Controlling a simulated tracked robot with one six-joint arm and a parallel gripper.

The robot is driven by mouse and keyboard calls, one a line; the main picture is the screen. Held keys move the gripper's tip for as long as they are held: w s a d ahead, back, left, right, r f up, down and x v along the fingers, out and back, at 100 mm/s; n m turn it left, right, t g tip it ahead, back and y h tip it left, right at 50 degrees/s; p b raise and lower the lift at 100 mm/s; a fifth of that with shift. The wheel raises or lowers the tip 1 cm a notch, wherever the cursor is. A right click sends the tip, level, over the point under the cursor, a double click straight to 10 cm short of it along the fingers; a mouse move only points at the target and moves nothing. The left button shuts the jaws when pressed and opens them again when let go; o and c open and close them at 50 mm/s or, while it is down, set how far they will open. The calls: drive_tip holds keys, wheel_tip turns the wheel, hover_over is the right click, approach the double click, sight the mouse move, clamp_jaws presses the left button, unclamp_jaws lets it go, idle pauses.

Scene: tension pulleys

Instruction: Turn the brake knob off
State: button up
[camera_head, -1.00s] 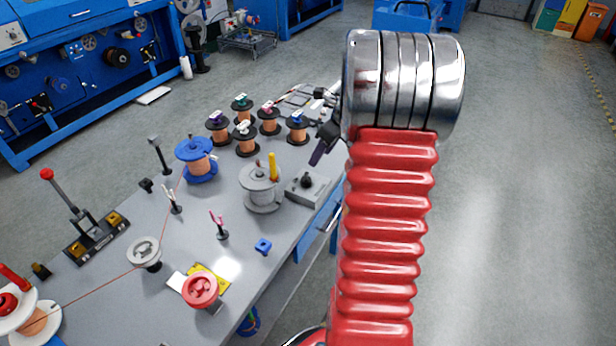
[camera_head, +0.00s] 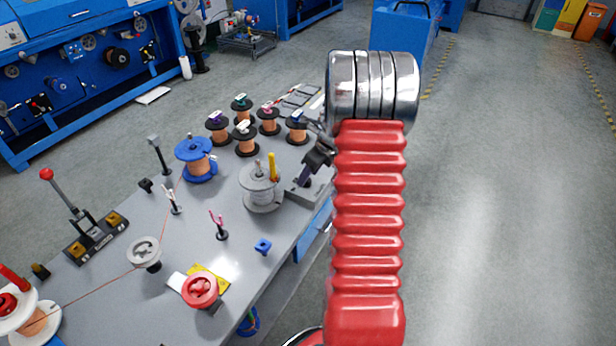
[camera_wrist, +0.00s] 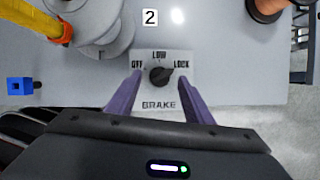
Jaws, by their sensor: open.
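The brake box is a light grey block (camera_head: 317,193) at the table's right edge in the head view. In the wrist view its panel (camera_wrist: 180,103) reads OFF at left, LOW at top and LOCK at right. The black brake knob (camera_wrist: 159,76) sits in the middle, and its pointer seems turned towards LOCK. My gripper (camera_wrist: 159,80) has purple fingers, open, one on each side of the knob with gaps showing. In the head view my gripper (camera_head: 305,174) is over the box and hides the knob. Finger height above the panel is unclear.
A grey spool with a yellow handle (camera_head: 273,167) stands close left of the box. A small blue block (camera_head: 263,246) lies nearer on the table. Several copper spools (camera_head: 246,142) stand behind. The floor right of the table is clear.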

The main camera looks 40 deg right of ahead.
drive_tip(key=shift+x, duration=1.05)
drive_tip(key=shift+c, duration=0.5)
